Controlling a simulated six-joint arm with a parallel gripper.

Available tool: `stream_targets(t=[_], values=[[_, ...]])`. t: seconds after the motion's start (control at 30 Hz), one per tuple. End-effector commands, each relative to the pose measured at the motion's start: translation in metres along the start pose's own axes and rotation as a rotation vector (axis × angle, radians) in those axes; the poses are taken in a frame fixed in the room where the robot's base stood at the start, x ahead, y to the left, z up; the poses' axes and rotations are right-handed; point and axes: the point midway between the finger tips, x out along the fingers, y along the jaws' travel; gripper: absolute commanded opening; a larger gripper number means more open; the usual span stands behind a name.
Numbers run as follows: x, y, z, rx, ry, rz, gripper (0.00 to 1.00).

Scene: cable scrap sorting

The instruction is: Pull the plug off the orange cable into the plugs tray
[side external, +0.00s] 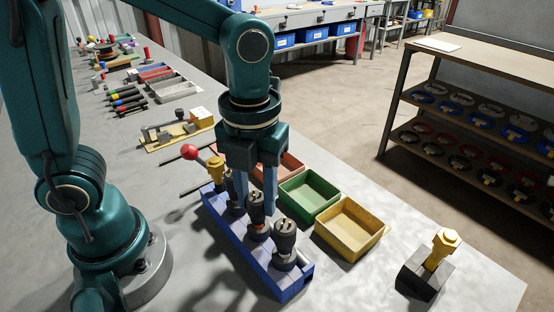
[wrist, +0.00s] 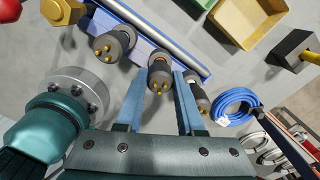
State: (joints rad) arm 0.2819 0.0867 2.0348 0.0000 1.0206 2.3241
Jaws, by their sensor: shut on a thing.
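Three dark plugs with brass pins stand in a blue rack (side external: 268,262). The middle plug (side external: 257,217) is between the blue fingers of my gripper (side external: 256,207), and the gripper is shut on it. In the wrist view this plug (wrist: 160,72) shows between the fingertips (wrist: 157,77), pins toward the camera. Another plug (side external: 285,240) stands in front of it in the side view, and one (side external: 232,190) is partly hidden behind a finger. A green tray (side external: 290,203) and a yellow tray (side external: 330,241) lie beside the rack; no labels are readable.
A reddish tray (side external: 292,164) is partly hidden behind my gripper. A red-knobbed lever (side external: 189,152) stands at the rack's far end. A black block with a yellow knob (side external: 425,280) sits at the right. A blue cable coil (wrist: 236,106) shows in the wrist view.

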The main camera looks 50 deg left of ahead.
Motion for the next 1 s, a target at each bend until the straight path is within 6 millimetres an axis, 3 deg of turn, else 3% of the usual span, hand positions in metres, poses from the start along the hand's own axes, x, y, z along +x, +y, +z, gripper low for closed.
stream_targets(t=[0.37, 1.0], values=[[-0.002, 0.000, 0.000, 0.000, -0.001, -0.002, 0.00], [-0.031, -0.001, 0.001, 0.000, -0.002, -0.002, 0.00]])
